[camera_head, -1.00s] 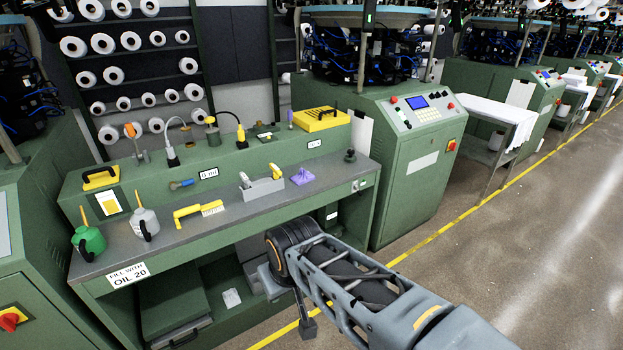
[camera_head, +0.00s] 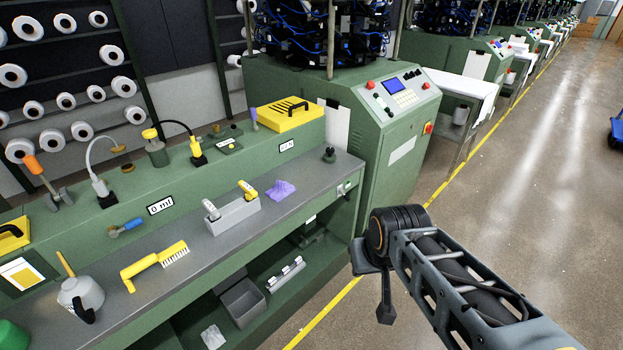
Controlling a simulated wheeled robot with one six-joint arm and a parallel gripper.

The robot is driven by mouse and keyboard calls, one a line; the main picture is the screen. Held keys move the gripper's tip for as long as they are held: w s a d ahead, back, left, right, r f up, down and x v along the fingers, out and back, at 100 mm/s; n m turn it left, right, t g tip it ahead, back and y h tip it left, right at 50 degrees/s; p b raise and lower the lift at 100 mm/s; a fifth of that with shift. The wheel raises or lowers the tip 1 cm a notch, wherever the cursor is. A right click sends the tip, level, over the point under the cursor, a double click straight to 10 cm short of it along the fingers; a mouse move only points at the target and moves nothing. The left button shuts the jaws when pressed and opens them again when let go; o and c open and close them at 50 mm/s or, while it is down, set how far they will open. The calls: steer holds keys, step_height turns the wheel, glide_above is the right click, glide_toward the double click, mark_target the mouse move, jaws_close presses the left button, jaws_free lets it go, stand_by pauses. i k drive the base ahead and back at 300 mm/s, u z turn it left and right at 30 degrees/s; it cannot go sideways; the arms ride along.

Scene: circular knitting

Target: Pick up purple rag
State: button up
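The purple rag (camera_head: 281,190) lies crumpled on the grey top of the green workbench (camera_head: 312,177), right of a grey holder (camera_head: 232,214) with a grey-handled and a yellow-handled tool in it. My arm reaches in from the lower right. Its end, my gripper (camera_head: 386,312), hangs in front of the bench's right end, below the top and well apart from the rag. The gripper is small and dark here, and its fingers cannot be made out.
A yellow case (camera_head: 290,115) sits on the raised ledge behind the rag. A green control cabinet (camera_head: 400,160) stands at the bench's right. Open floor lies right of it.

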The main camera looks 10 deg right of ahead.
mark_target(282, 189)
steer(key=z, duration=0.15)
steer(key=i, duration=0.8)
steer(key=u, duration=0.75)
steer(key=i, duration=0.45)
steer(key=u, duration=0.4)
